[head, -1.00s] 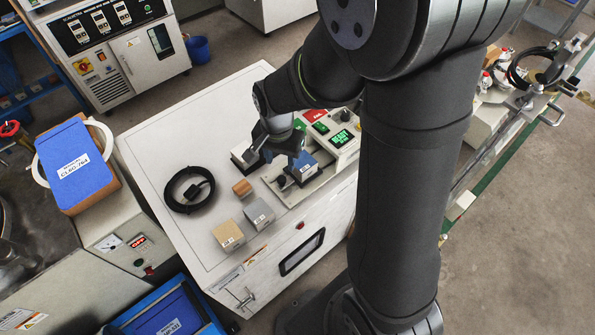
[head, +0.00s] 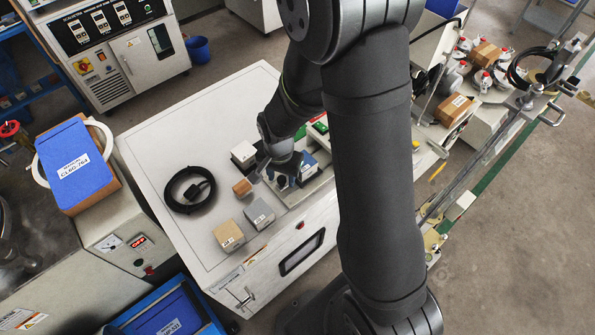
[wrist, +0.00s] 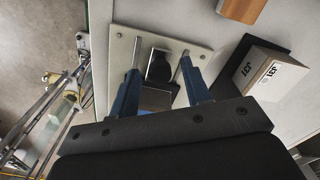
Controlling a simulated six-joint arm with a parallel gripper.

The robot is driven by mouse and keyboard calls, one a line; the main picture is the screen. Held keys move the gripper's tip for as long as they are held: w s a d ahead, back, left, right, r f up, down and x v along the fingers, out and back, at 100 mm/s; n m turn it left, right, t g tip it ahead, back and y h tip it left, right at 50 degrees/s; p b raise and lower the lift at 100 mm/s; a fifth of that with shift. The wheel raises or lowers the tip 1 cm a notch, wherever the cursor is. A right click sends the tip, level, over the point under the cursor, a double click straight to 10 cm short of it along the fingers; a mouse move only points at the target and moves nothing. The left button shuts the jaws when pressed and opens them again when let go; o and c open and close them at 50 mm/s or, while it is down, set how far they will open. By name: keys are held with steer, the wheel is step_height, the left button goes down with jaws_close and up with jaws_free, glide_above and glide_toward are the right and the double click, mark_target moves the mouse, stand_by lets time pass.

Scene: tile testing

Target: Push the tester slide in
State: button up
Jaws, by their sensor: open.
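The tester slide shows in the wrist view as a black knob (wrist: 159,66) with a dark block behind it, between two metal rails on a cream base plate (wrist: 203,50). In the head view the dark knob (head: 282,181) is at the front of the fixture, with a blue piece (head: 309,164) behind it, partly hidden by my gripper. My gripper (head: 287,168) is low over the slide. In the wrist view its blue fingers (wrist: 158,72) are apart, one on each side of the knob and block. Contact cannot be told.
A white block (head: 243,152) on a dark pad stands just left of my gripper. A wooden block (head: 242,187), a grey block (head: 259,213), a tan block (head: 229,235) and a black cable coil (head: 189,189) lie on the white cabinet top (head: 180,130). My arm hides the fixture's right side.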

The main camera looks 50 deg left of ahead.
steer(key=shift+c, duration=0.2)
steer(key=c, duration=0.8)
steer(key=shift+o, duration=0.2)
steer(key=shift+w, duration=2.9)
steer(key=shift+w, duration=2.95)
steer(key=o, duration=0.8)
